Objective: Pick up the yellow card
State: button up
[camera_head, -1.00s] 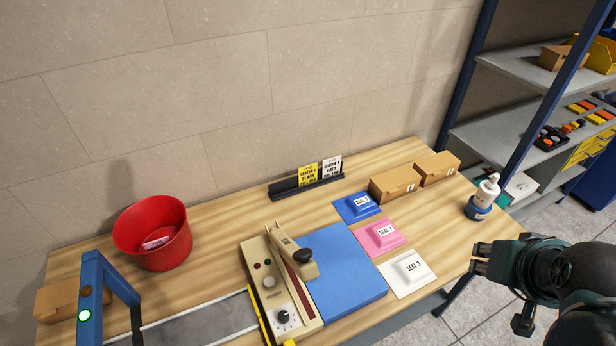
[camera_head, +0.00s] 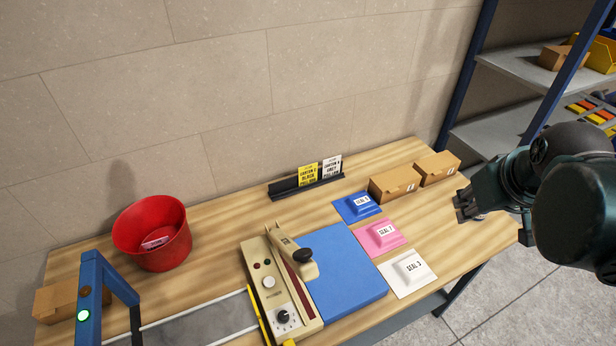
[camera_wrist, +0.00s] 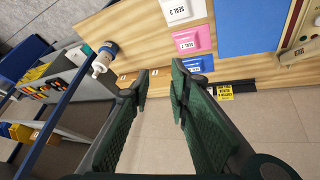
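The yellow card (camera_head: 308,174) with black print stands in a black holder (camera_head: 290,188) at the back of the table, by the wall. A white card (camera_head: 332,167) stands beside it on the right. The yellow card also shows in the wrist view (camera_wrist: 225,93), partly behind the holder and upside down.
Two cardboard boxes (camera_head: 395,184) stand right of the holder. Blue, pink (camera_head: 380,236) and white seal pads lie in front. A press with a blue plate (camera_head: 345,272) is at front centre. A red bucket (camera_head: 152,228) stands left. A bottle (camera_wrist: 103,58) shows near the table edge.

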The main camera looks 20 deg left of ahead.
jog(key=w+a+r+n+g, duration=0.15)
jog(key=w+a+n, duration=0.35)
jog(key=w+a, duration=0.55)
jog(key=n+g+b, duration=0.2)
jog(key=n+g, duration=0.2)
jog(key=n, duration=1.3)
send_over(308, 168)
jog(key=shift+h, duration=0.3)
notch_tip(308, 168, down, 27)
jog(key=shift+w+r, duration=0.1)
jog(key=shift+f, duration=1.25)
jog(key=shift+f+p, duration=0.55)
jog(key=shift+f, duration=2.05)
